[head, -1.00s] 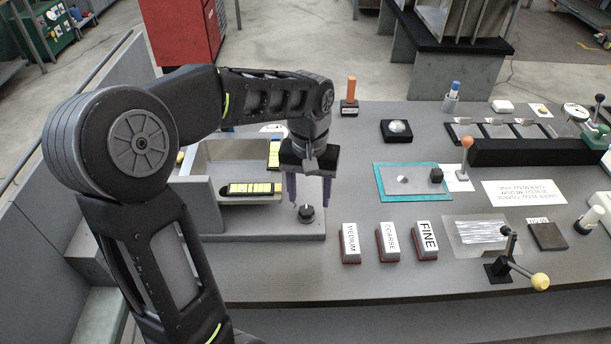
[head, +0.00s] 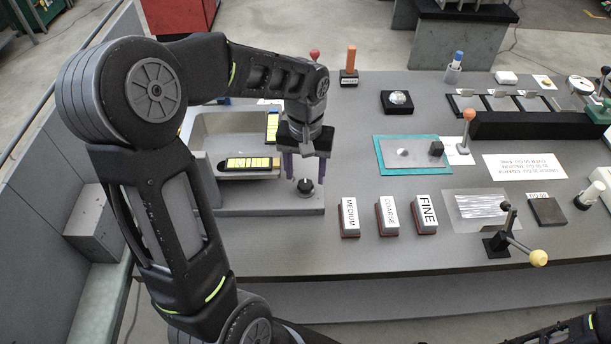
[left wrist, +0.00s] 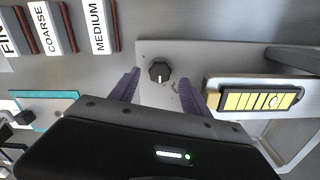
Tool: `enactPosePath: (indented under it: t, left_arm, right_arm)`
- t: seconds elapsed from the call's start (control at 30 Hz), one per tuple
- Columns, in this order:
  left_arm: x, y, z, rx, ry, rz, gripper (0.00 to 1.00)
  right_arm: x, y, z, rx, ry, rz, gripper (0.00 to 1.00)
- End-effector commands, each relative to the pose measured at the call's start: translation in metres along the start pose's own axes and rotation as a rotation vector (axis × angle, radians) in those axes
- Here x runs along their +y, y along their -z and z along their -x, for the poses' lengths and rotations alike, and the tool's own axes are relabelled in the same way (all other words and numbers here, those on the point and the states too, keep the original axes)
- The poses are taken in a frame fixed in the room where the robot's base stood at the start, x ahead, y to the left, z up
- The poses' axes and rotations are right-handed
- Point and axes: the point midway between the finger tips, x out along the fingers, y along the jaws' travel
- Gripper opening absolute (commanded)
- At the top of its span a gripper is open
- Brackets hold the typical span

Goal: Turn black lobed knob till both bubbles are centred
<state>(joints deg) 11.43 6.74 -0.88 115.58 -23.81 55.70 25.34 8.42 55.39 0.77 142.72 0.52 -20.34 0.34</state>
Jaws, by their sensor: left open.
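The black lobed knob (head: 305,187) with a white mark sits on the front right corner of a grey plate (head: 260,207). My left gripper (head: 306,178) points down at the knob, open and empty. In the left wrist view the knob (left wrist: 160,72) shows between and a little beyond the purple fingers (left wrist: 160,92), apart from both. One yellow level vial (head: 249,163) lies left of the knob; another (head: 272,126) stands crosswise behind it. In the left wrist view the first vial (left wrist: 250,100) shows a pale round bubble right of its middle. The other vial's bubble cannot be made out.
Three labelled blocks, MEDIUM (head: 349,216), COARSE (head: 387,215) and FINE (head: 425,213), stand right of the plate. A black lever with a yellow ball (head: 538,257) is at the front right.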

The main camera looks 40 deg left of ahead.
Motion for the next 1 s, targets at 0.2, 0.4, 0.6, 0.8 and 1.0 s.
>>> enactPosePath:
  t: [0.2,0.4,0.6,0.8,1.0]
  left_arm:
    - [0.0,0.0,-0.024,-0.001,0.001,-0.001,0.55]
    - [0.0,0.0,-0.027,0.002,0.0,0.0,0.55]
    - [0.0,0.0,-0.027,0.001,0.0,-0.001,0.48]
    - [0.0,0.0,-0.027,0.001,0.0,-0.001,0.32]
    - [0.0,0.0,-0.027,0.001,0.0,-0.001,0.15]
  right_arm:
    - [-0.001,-0.001,0.004,-0.001,-0.001,-0.001,0.36]
    - [-0.001,-0.001,0.003,-0.001,-0.002,-0.001,0.36]
    - [-0.001,-0.001,0.003,-0.001,-0.001,-0.001,0.36]
    - [-0.001,-0.001,0.003,-0.001,-0.001,-0.001,0.36]
    - [-0.001,-0.001,0.003,-0.001,-0.001,-0.001,0.36]
